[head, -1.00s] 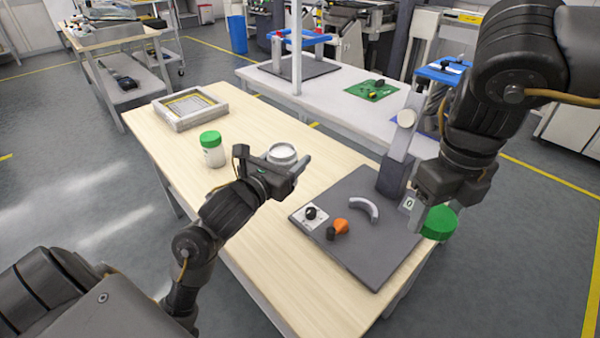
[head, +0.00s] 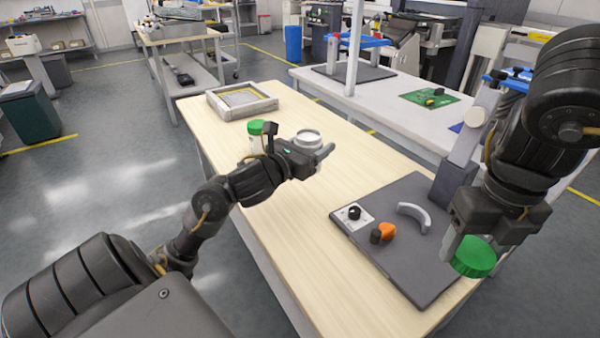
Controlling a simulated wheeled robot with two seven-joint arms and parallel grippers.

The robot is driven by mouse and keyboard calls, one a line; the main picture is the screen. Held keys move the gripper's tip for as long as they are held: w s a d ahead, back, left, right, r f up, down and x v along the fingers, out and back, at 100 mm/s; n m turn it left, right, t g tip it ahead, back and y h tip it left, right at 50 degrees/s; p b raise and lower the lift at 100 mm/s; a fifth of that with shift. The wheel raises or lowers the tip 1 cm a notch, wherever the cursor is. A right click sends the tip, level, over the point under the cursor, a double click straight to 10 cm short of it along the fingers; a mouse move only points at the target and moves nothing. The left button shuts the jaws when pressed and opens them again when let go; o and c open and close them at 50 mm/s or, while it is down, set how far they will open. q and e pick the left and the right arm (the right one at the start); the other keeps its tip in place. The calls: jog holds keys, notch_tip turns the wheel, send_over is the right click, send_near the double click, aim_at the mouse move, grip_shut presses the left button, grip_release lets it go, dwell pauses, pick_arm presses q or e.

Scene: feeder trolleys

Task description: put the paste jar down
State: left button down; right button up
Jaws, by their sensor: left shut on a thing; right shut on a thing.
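The open paste jar (head: 308,138), pale with a light rim, is in my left gripper (head: 312,160), whose fingers are shut on it over the wooden table (head: 290,215). I cannot tell whether its base touches the tabletop. My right gripper (head: 476,238) is shut on a green lid (head: 473,258) and holds it above the near right end of the table. A second jar with a green cap (head: 257,127) stands on the table just behind my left gripper, which hides part of it.
A grey framed tray (head: 242,101) sits at the table's far end. A dark mat (head: 395,245) on the right carries a dial plate (head: 352,217), an orange part (head: 387,231) and a grey curved handle (head: 413,217). The table's middle is mostly clear. A second bench (head: 385,108) stands behind.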

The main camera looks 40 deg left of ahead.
pick_arm(q)
jog(key=w+a+f+b, duration=0.1)
jog(key=a+f, duration=0.4)
jog(key=shift+w+f, duration=0.15)
jog(key=shift+w, duration=0.1)
pick_arm(e)
jog(key=shift+f, duration=0.6)
pick_arm(q)
jog(key=shift+w+a+f+b, duration=0.1)
jog(key=shift+a+f+b, duration=0.15)
jog(key=shift+f, duration=0.75)
jog(key=shift+w+a+f+b, duration=0.15)
jog(key=shift+f+b, duration=0.1)
jog(key=shift+f, duration=0.7)
pick_arm(e)
jog(key=shift+f, duration=0.4)
pick_arm(q)
jog(key=shift+s, duration=0.15)
jog(key=shift+f+b, duration=0.2)
jog(key=shift+b, duration=0.1)
pick_arm(e)
jog(key=shift+f, duration=0.25)
pick_arm(q)
jog(key=shift+c, duration=2.2)
grip_release()
pick_arm(e)
jog(key=shift+r, duration=0.1)
